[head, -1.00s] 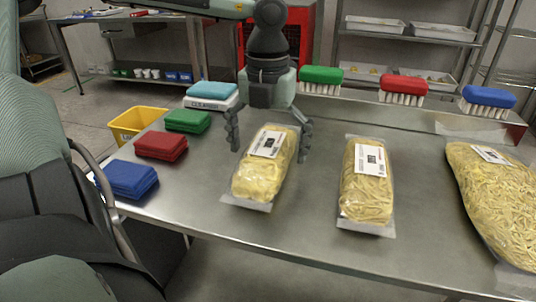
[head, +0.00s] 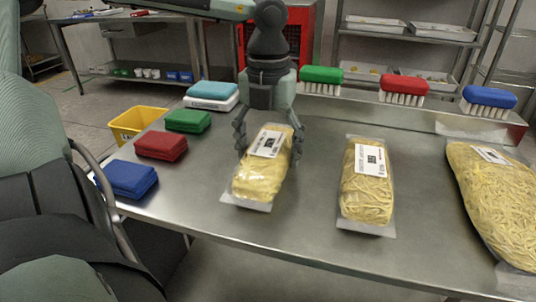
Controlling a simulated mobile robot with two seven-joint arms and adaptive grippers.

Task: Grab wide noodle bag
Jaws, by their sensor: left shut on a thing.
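Three clear bags of noodles with white labels lie on the steel table. The left bag (head: 262,178) has my left gripper (head: 269,146) at its far end, with the fingers closed against its two sides. The bag still lies on the table. The middle bag (head: 366,190) lies to its right, apart from the gripper. The right bag (head: 496,198) is the largest in the picture, and its right side is cut off by the frame edge. My right gripper is not in view.
Blue (head: 130,179), red (head: 161,146) and green (head: 188,121) pads line the table's left side. A yellow bin (head: 136,122) stands beyond them. Green (head: 322,76), red (head: 404,86) and blue (head: 488,98) brushes stand along the back. Bare steel lies between the bags.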

